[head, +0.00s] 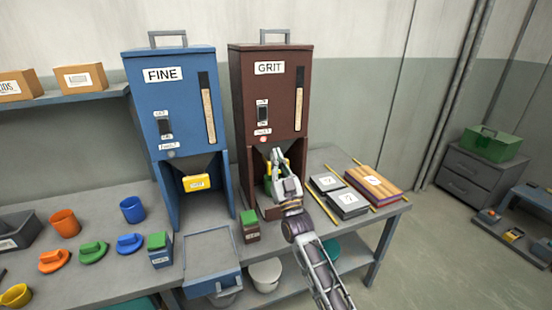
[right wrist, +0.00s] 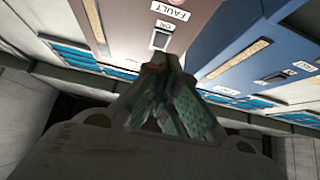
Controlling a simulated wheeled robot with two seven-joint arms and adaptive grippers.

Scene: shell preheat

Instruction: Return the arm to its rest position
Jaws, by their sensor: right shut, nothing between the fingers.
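My right arm (head: 318,262) reaches in from the bottom of the head view. Its right gripper (head: 275,158) is shut and empty in front of the brown GRIT dispenser (head: 268,92), over its lower opening. The gripper hides part of that opening. In the right wrist view the closed fingers (right wrist: 158,75) point at the brown dispenser front (right wrist: 190,22), just below its switch (right wrist: 162,37) and FAULT label (right wrist: 172,12). I cannot tell whether the fingertips touch the front. My left gripper is not in view.
The blue FINE dispenser (head: 172,100) stands left of the brown one. Several cups and coloured lids cover the bench's left part. A small green-topped box (head: 250,226) stands near the arm. Dark grey packs (head: 347,203) and a striped book-like block (head: 374,187) lie right of it.

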